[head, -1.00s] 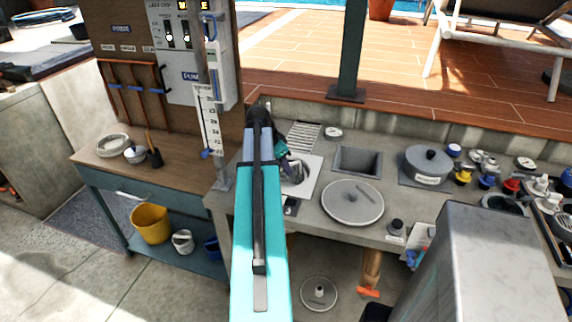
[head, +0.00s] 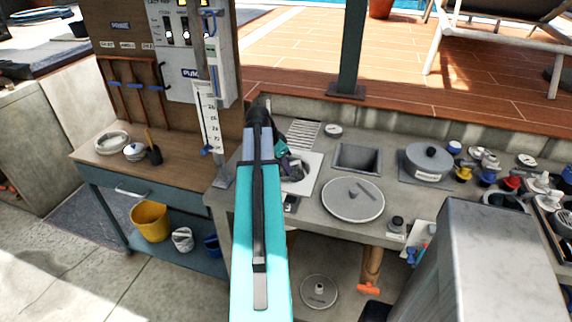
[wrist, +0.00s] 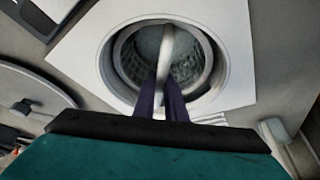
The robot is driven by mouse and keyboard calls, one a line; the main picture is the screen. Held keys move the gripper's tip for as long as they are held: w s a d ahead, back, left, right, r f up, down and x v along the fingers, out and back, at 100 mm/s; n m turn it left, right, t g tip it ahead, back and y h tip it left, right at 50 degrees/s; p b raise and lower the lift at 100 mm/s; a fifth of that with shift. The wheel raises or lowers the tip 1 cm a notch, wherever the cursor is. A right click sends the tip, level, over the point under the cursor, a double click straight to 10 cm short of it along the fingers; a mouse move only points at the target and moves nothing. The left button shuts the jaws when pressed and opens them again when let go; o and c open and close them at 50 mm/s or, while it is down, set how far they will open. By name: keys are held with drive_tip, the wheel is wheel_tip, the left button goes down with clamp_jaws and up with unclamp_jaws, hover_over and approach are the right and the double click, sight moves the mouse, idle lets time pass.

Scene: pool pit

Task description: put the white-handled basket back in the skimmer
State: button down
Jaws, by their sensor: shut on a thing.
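The skimmer shows in the wrist view as a white square plate (wrist: 80,48) with a round opening. The basket (wrist: 196,72), grey with a mesh wall, is inside that opening, roughly centred. Its white handle (wrist: 166,42) arches up across the middle. My gripper (wrist: 168,98) is shut on the handle, its two dark fingers close together. How deep the basket sits, and whether it rests on anything, I cannot tell. In the head view my gripper (head: 293,168) is over the white plate (head: 317,160) and hides the opening and the basket.
A round grey lid (head: 348,211) lies on the counter right of the plate. Behind it is a square recess (head: 357,158), and a slatted grate (head: 301,134) lies behind the plate. A grey pot-like lidded thing (head: 428,160) and several small fittings stand further right.

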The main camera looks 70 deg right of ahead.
drive_tip(key=shift+f+b, duration=1.35)
drive_tip(key=shift+f, duration=1.35)
idle(0.7)
drive_tip(key=c, duration=1.7)
unclamp_jaws()
drive_tip(key=shift+o, duration=0.7)
drive_tip(key=shift+r, duration=0.1)
drive_tip(key=shift+r+p, duration=1.4)
drive_tip(key=shift+r, duration=1)
drive_tip(key=shift+r, duration=0.1)
drive_tip(key=shift+r+p, duration=1.15)
drive_tip(key=shift+r, duration=0.8)
